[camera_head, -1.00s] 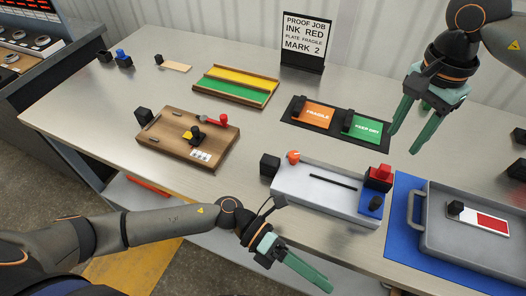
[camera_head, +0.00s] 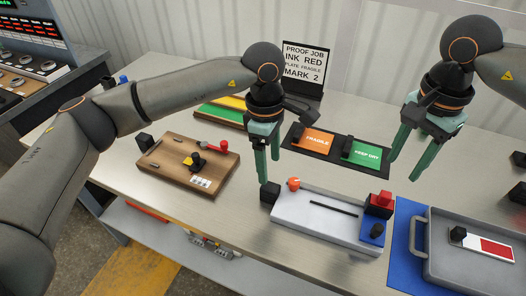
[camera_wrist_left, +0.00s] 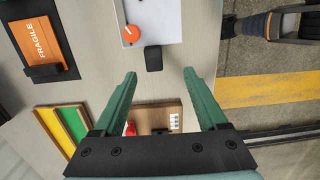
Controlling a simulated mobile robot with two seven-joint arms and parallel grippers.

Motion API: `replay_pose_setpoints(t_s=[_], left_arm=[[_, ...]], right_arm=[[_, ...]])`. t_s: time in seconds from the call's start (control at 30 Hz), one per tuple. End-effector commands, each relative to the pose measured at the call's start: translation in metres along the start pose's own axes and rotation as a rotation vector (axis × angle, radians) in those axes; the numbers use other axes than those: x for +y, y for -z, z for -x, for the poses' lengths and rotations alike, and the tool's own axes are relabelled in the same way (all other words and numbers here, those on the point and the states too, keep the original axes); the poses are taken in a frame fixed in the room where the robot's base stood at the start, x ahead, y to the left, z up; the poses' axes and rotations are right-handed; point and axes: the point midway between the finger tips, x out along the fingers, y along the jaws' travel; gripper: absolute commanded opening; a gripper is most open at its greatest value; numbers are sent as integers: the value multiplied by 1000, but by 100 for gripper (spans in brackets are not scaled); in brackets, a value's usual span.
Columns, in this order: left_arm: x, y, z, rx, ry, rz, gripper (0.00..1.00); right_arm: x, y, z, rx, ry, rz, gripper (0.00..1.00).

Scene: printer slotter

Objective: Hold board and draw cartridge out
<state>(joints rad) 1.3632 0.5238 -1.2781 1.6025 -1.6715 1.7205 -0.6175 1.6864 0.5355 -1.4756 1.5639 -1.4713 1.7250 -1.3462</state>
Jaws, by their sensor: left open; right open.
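A white board (camera_head: 320,222) with a dark slot, an orange-red knob (camera_head: 293,184) and a black block (camera_head: 269,192) at its left end lies near the front edge. A red block (camera_head: 380,203) and a blue block (camera_head: 372,233) sit at its right end; I cannot tell which part is the cartridge. My left gripper (camera_head: 269,170) is open, pointing down just above the black block. In the left wrist view the black block (camera_wrist_left: 153,58) shows between and beyond the fingertips (camera_wrist_left: 160,73). My right gripper (camera_head: 403,168) is open and empty, above and behind the red block.
A wooden board (camera_head: 165,168) with small parts lies to the left. Behind are a dark holder with an orange FRAGILE plate (camera_head: 314,138) and a green KEEP DRY plate (camera_head: 361,154), and a sign (camera_head: 304,62). A grey tray (camera_head: 436,262) on a blue mat (camera_head: 401,262) stands right.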

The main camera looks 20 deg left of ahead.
Motion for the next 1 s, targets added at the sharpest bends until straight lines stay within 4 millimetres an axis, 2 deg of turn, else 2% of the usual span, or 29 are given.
replay_pose_setpoints(t_s=[0.13,0.27,0.7,0.83,1.0], left_arm=[[8,16,7,73,-35,4,75],[8,19,-4,83,-36,5,75],[11,24,-85,78,-34,6,75],[12,25,-102,78,-34,5,75],[12,26,-113,77,-36,5,75]], right_arm=[[0,0,0,0,0,0,50],[0,0,0,0,0,0,50],[0,0,0,0,0,0,50],[0,0,0,0,0,0,50],[0,0,0,0,0,0,50]])
